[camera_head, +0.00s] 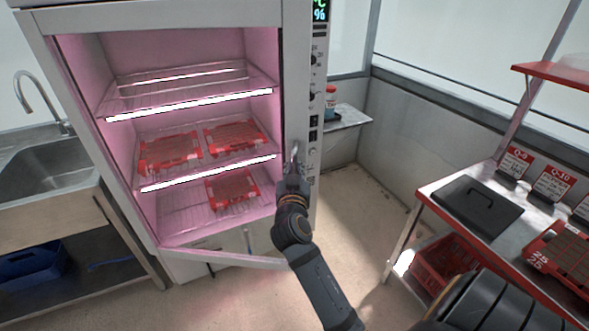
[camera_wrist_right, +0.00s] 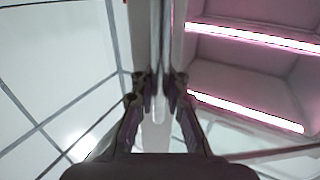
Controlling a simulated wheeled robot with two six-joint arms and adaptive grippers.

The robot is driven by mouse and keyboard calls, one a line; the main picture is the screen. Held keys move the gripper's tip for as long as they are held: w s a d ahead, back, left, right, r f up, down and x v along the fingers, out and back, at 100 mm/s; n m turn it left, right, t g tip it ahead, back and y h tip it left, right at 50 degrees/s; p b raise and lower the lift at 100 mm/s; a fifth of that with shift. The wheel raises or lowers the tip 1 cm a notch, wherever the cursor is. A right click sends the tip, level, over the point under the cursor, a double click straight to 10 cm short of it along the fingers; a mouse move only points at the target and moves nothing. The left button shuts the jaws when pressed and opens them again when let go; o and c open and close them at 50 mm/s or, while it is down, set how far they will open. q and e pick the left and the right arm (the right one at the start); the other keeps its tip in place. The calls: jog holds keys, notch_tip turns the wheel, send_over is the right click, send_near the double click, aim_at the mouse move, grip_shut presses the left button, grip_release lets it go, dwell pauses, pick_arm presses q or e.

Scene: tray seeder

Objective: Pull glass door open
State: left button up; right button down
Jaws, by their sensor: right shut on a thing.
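The glass door (camera_head: 293,90) has a pale frame and fronts a tall cabinet lit pink inside. Its lower rail slants across the cabinet's bottom; I cannot tell for sure how far it stands off the cabinet. The metal door handle (camera_head: 295,158) is a vertical bar on the door's right side. My right gripper (camera_head: 293,180) is shut on this handle. In the right wrist view the fingers of my right gripper (camera_wrist_right: 157,88) sit on both sides of the upright bar (camera_wrist_right: 156,50), with the pink shelf lights to the right. My left gripper is not in view.
Wire shelves hold red trays (camera_head: 170,153). A control panel (camera_head: 318,90) is right of the door. A sink (camera_head: 50,160) stands at left. A red-edged table (camera_head: 440,195) with a black lidded tray (camera_head: 480,208) stands at right. Floor between cabinet and table is clear.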

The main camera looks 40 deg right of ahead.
aim_at(295, 126)
jog(key=shift+s+a+r, duration=0.1)
jog(key=shift+a, duration=0.05)
jog(key=c, duration=1.3)
grip_release()
jog(key=shift+c, duration=0.2)
notch_tip(295, 126, up, 10)
jog(key=shift+f, duration=0.1)
